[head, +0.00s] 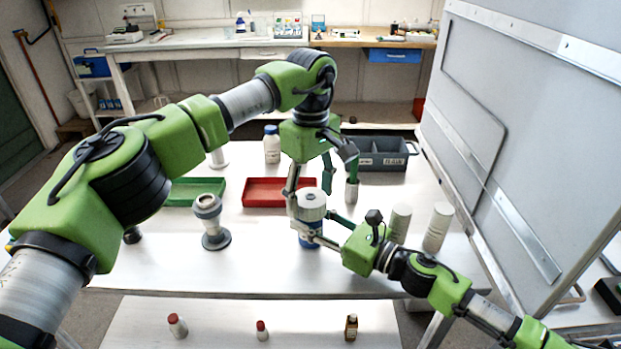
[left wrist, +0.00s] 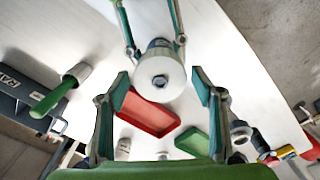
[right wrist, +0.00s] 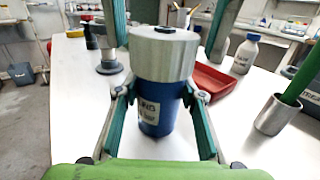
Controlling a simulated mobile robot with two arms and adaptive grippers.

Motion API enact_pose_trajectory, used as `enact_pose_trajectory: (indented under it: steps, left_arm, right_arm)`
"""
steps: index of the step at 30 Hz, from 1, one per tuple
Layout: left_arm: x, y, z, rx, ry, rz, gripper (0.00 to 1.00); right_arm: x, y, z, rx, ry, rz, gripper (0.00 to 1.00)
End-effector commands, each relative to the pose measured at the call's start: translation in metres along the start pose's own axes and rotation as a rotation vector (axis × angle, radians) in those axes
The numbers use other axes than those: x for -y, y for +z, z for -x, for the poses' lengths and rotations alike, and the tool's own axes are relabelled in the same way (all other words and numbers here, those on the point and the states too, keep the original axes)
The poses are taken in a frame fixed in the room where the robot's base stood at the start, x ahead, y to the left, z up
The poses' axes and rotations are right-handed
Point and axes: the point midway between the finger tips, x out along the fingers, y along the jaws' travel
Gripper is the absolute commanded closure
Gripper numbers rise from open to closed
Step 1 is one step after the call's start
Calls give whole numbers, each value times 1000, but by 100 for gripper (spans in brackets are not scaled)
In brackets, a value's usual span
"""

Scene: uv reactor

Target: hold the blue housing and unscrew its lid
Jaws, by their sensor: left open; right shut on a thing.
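The blue housing (head: 310,241) stands upright on the white table and also fills the middle of the right wrist view (right wrist: 160,107), with a white label on its side. Its wide silver-grey lid (head: 311,199) sits on top and shows from above in the left wrist view (left wrist: 160,79). My right gripper (right wrist: 158,92) is shut on the blue housing, below the lid, with a finger on each side. My left gripper (head: 311,188) points down from above, open, its fingers on either side of the lid. In the left wrist view they stand apart from it.
A red tray (head: 262,192) and a green tray (head: 197,191) lie behind. A grey pedestal piece (head: 212,222) stands left. A cup with a green-handled tool (head: 352,190) and two pale cylinders (head: 398,224) (head: 438,226) stand right. A large grey panel (head: 520,130) rises at the right.

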Motion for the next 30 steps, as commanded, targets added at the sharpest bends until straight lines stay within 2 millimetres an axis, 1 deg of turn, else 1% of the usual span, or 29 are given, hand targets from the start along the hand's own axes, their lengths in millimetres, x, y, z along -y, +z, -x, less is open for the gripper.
enact_pose_trajectory:
  steps: [1,4,13,14,15,17,18,22,25,28,30]
  left_arm:
    - [0,0,-6,1,-1,0,39]
    - [0,0,-12,1,1,0,39]
    - [0,0,-15,1,1,1,39]
    - [0,0,-15,0,1,1,42]
    - [0,0,-15,1,1,1,52]
    - [0,0,-15,0,1,1,68]
    - [0,0,-15,1,1,1,78]
    - [0,0,-15,1,1,4,78]
    - [0,0,-15,0,0,55,78]
    - [0,0,-15,0,0,189,78]
    - [0,0,-15,0,0,318,78]
  right_arm:
    - [0,0,0,0,-1,0,100]
    - [0,0,0,0,-1,0,100]
    - [0,0,0,0,-1,0,100]
    - [0,0,0,0,-1,0,100]
    - [0,0,0,0,-1,0,100]
    - [0,0,0,0,-1,0,100]
    - [0,0,0,0,-1,0,100]
    - [0,0,0,0,-1,0,100]
    - [0,0,0,0,-1,0,100]
    - [0,0,0,0,-1,0,100]
    - [0,0,0,0,-1,0,100]
